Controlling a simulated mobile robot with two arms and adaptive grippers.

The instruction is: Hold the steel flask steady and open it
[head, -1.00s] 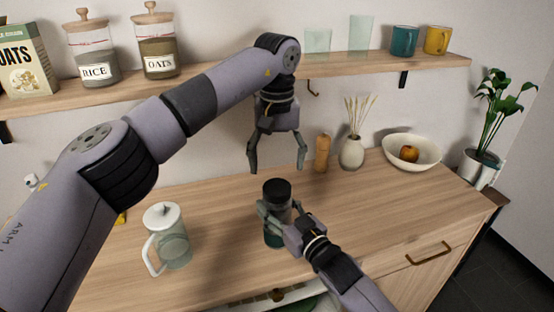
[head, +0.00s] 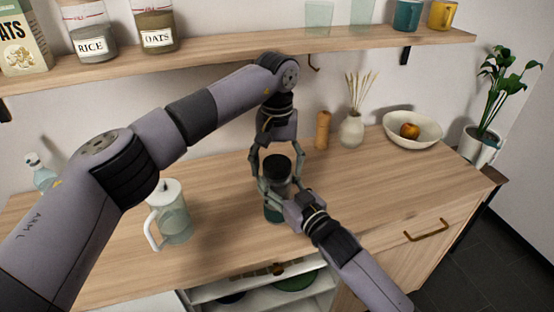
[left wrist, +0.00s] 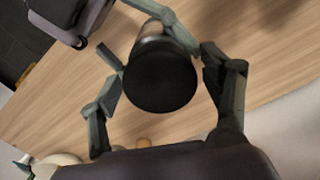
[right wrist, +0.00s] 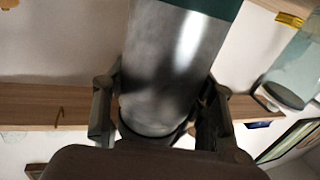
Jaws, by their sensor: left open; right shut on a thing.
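The steel flask (head: 274,213) stands upright on the wooden counter, with a black lid (head: 277,163) on top and a teal band at its base. My right gripper (head: 281,191) is shut on its body; in the right wrist view, the fingers flank the steel wall (right wrist: 170,75) close to the dark lid end. My left gripper (head: 276,172) points down from above with its fingers open on either side of the lid. In the left wrist view, the round lid (left wrist: 160,80) lies between the spread fingers, with a visible gap on the right side.
A glass jug (head: 174,222) with a white lid stands left of the flask. A wooden mill (head: 323,130), a reed vase (head: 351,131) and a white bowl (head: 425,132) stand behind to the right. The wall shelf (head: 215,57) is above.

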